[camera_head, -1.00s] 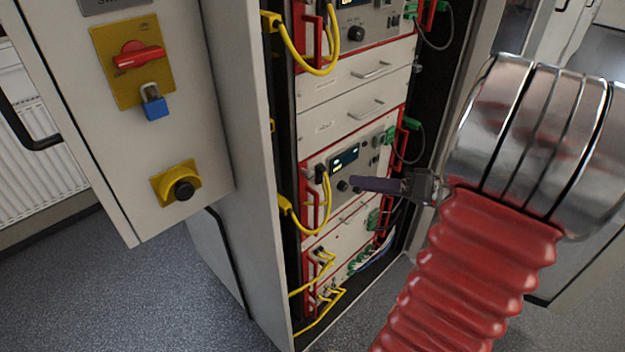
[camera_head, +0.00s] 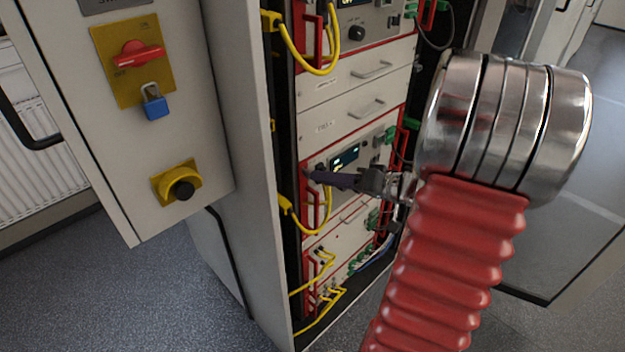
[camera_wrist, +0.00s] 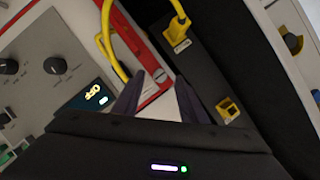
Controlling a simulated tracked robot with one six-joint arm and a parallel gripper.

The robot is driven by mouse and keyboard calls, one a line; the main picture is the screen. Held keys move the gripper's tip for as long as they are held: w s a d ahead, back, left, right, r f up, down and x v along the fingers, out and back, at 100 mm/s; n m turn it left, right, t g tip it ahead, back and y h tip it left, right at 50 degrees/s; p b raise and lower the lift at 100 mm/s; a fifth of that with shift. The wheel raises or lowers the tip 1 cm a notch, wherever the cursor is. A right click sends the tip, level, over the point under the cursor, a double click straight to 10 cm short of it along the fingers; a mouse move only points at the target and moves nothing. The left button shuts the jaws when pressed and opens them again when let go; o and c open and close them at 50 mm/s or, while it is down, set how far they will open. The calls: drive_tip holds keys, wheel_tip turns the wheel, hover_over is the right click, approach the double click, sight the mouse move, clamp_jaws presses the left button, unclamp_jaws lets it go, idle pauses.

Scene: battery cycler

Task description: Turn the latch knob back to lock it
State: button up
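My gripper (camera_head: 310,176) reaches from the right across the front of the lower cycler unit (camera_head: 322,219). Its dark fingertips are near that unit's left edge. In the wrist view my gripper (camera_wrist: 160,76) is open, with a gap between its fingers over a white surface and a red-edged strip. I see nothing clamped between them. I cannot tell for sure which part is the latch knob. A black round knob (camera_wrist: 55,65) on the unit's panel lies to the left of the fingers in the wrist view. The fingers hide part of the unit's left side in the head view.
A yellow cable (camera_wrist: 111,45) loops close to the fingers. Yellow plugs (camera_wrist: 229,109) sit on a dark strip to the right. The cabinet side wall (camera_head: 245,170) stands left of the units.

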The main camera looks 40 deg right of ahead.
sight(308, 174)
drive_tip(key=shift+x, duration=1.75)
